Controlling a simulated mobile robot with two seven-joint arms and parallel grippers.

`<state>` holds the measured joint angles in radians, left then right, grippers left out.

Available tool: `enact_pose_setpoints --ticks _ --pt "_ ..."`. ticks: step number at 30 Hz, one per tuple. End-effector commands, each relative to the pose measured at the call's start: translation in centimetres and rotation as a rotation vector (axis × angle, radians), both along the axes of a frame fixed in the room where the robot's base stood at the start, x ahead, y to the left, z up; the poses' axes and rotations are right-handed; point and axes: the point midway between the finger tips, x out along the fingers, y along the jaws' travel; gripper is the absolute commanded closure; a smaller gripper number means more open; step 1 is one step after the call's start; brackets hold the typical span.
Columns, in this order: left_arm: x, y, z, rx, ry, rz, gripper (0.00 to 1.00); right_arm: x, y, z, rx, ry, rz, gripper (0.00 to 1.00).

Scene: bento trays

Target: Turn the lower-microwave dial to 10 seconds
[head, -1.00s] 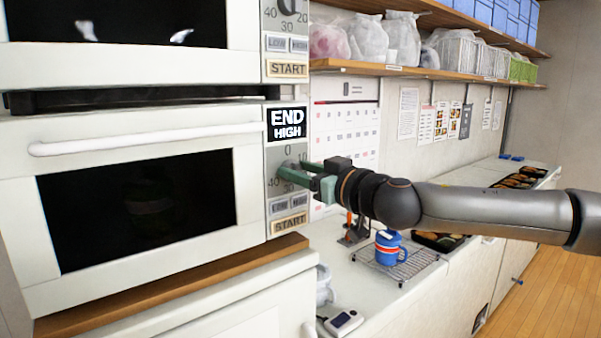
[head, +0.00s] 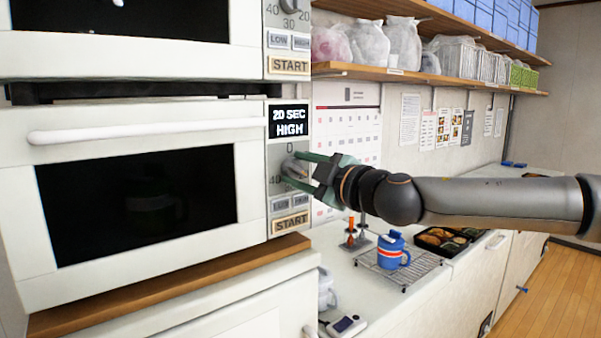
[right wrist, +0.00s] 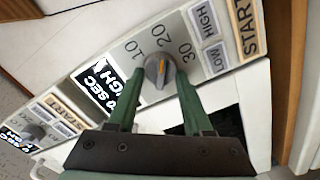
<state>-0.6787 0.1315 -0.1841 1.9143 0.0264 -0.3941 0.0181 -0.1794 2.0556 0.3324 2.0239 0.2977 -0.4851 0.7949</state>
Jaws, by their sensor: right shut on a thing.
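The lower microwave (head: 140,125) is white, with a closed door, a long white handle and a dark window. Its display (head: 289,122) reads "20 SEC HIGH". The grey dial (head: 293,167) sits below the display on the control panel. In the right wrist view the dial (right wrist: 157,72) shows an orange pointer mark, with 10, 20 and 30 printed around it. My right gripper (head: 298,170) has its green fingers on either side of the dial, shut on it; its fingers also show in the right wrist view (right wrist: 158,85). My left gripper is not in view.
An upper microwave (head: 130,62) is stacked above. A START button (head: 290,224) lies below the dial. A blue mug (head: 391,248) stands on a wire rack (head: 408,270) on the counter to the right, near a black food tray (head: 455,250). A shelf (head: 400,74) runs above.

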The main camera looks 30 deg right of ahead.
Motion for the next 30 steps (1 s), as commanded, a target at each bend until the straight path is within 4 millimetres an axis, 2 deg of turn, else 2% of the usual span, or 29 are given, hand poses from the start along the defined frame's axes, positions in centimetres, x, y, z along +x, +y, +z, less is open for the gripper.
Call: enact_pose_setpoints --ticks 18,30 --pt "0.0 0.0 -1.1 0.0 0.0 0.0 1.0 0.0 0.1 -0.5 -0.589 -0.046 0.001 1.0" --pt "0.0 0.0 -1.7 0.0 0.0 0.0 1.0 0.0 0.0 -0.7 -0.92 -0.071 0.0 1.0"
